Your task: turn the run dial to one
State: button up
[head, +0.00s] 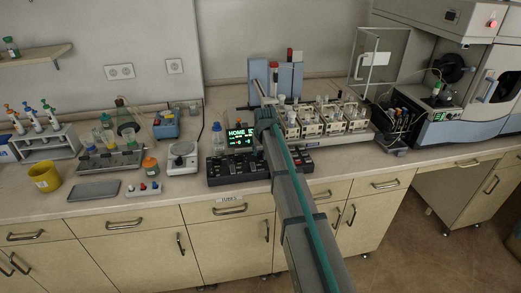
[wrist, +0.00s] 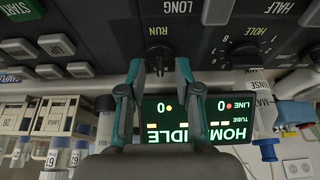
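The run dial (wrist: 157,60) is a small dark knob under the label RUN on a black control panel (wrist: 100,45). I cannot tell how deep the fingertips reach or where the dial points. The lit display (wrist: 195,118) reads HOME and IDLE with zeros. In the head view, my arm hides the dial and most of the gripper.
The HOLE dial (wrist: 243,54) sits to the right of the run dial, and START (wrist: 18,9) is at upper left. In the head view, the black control box (head: 225,171) stands at the bench's front, with a white balance (head: 183,157) to its left and a tube rack (head: 330,125) to its right.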

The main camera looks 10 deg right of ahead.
grip_shut()
jog(key=shift+f+n, duration=0.1)
jog(key=shift+n, duration=0.3)
jog(key=n+y+b, duration=0.1)
jog(key=n, duration=0.2)
jog(key=shift+d+n+g+y+b, duration=0.1)
jog(key=shift+n+g+y+b, duration=0.2)
jog(key=shift+y+b, duration=0.1)
jog(key=n+b, duration=0.1)
jog(key=n, duration=0.1)
jog(key=n+g+y, duration=0.1)
jog(key=n, duration=0.2)
jog(key=shift+w+y+b, duration=0.1)
jog(key=shift+y+b, duration=0.2)
jog(key=shift+b, duration=0.1)
jog(key=shift+n, duration=0.3)
grip_release()
